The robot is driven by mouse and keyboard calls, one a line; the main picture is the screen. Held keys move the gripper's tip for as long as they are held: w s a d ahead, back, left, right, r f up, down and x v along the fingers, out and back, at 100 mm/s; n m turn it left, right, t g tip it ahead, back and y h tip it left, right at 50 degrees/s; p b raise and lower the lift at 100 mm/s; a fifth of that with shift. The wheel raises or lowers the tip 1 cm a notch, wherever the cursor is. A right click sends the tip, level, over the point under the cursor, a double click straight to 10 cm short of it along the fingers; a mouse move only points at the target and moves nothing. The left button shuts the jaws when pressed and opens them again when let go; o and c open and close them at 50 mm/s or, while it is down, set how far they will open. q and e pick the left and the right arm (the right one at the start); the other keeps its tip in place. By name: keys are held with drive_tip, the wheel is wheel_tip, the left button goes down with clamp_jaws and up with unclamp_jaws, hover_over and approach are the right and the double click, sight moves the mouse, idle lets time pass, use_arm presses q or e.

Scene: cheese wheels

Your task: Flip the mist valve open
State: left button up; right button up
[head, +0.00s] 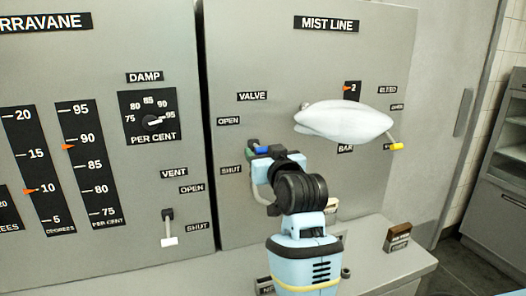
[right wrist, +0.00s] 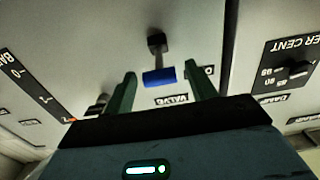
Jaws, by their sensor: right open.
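The mist valve lever has a dark mount and a blue handle (head: 263,150), on the grey MIST LINE panel (head: 225,60) between the OPEN label (head: 228,121) and the SHUT label (head: 231,170). My right gripper (head: 258,170) is at the lever and hides part of it. In the right wrist view the blue handle (right wrist: 158,77) lies in the gap between the open fingers of the right gripper (right wrist: 163,85), apart from both. That view is upside down, with the VALVE label (right wrist: 172,99) below the handle. I cannot tell the lever's exact angle. My left gripper is not in view.
A white rounded shape (head: 345,120) covers part of the BAR gauge right of the valve, with a yellow-tipped lever (head: 396,147) beside it. The VENT lever (head: 168,241) hangs down on the left panel.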

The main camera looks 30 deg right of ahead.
drive_tip(key=shift+x, duration=0.8)
clamp_jaws()
drive_tip(key=shift+r, duration=0.15)
drive_tip(key=shift+w+r+g+y, duration=0.15)
drive_tip(key=shift+r+g+y, duration=0.25)
drive_tip(key=shift+r+g, duration=0.5)
drive_tip(key=shift+w+d+r+g+y, duration=0.1)
drive_tip(key=shift+w+r+g+y, duration=0.1)
drive_tip(key=shift+g, duration=0.4)
drive_tip(key=shift+w+r+g+y, duration=0.1)
drive_tip(key=shift+r+g, duration=0.05)
drive_tip(key=shift+g, duration=0.45)
